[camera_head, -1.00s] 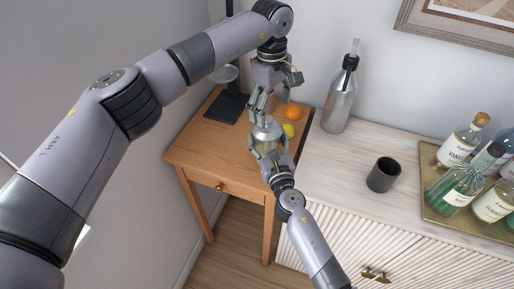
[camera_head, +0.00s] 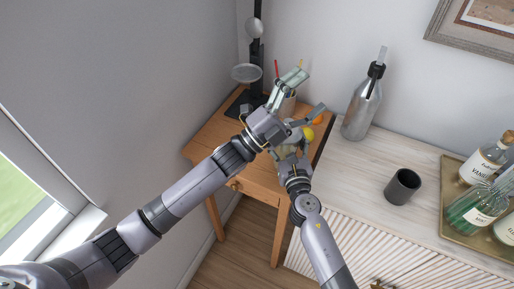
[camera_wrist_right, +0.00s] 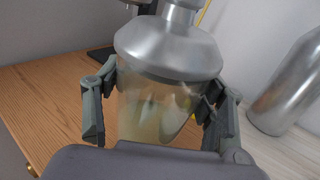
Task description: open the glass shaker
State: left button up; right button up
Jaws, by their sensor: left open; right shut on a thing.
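The glass shaker has a clear body (camera_wrist_right: 150,118) with pale yellowish liquid and a metal top (camera_wrist_right: 168,48) seated on it in the right wrist view. My right gripper (camera_wrist_right: 160,112) is shut around the glass body, one finger on each side, below the metal top. In the head view my right gripper (camera_head: 291,152) is low at the wooden table, and the shaker is mostly hidden behind my left gripper. My left gripper (camera_head: 304,94) is open, its fingers spread and pointing up and right, with nothing seen between them.
A black stand (camera_head: 256,55) with round plates stands at the back left of the wooden table (camera_head: 217,135). A lemon (camera_head: 307,134) and an orange (camera_head: 318,121) lie close behind the grippers. A silver bottle (camera_head: 361,108), dark cup (camera_head: 403,187) and bottle tray (camera_head: 452,222) occupy the white cabinet.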

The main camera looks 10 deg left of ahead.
pick_arm(q)
jog(key=s+a+f+n+y, duration=0.2)
jog(key=a+f+n+y, duration=0.4)
jog(key=n, duration=0.4)
jog(key=s+a+f+n+y, duration=0.2)
jog(key=a+f+n+y, duration=0.15)
jog(key=f+n, duration=0.55)
jog(key=shift+h, duration=0.25)
jog(key=x, duration=1.1)
jog(key=shift+w+a+r, duration=0.1)
jog(key=shift+w+r, duration=0.15)
jog(key=shift+c, duration=0.5)
jog(key=c, duration=0.8)
jog(key=shift+s+f, duration=0.1)
jog(key=shift+s, duration=0.1)
jog(key=c, duration=0.8)
jog(key=shift+w, duration=0.15)
grip_shut()
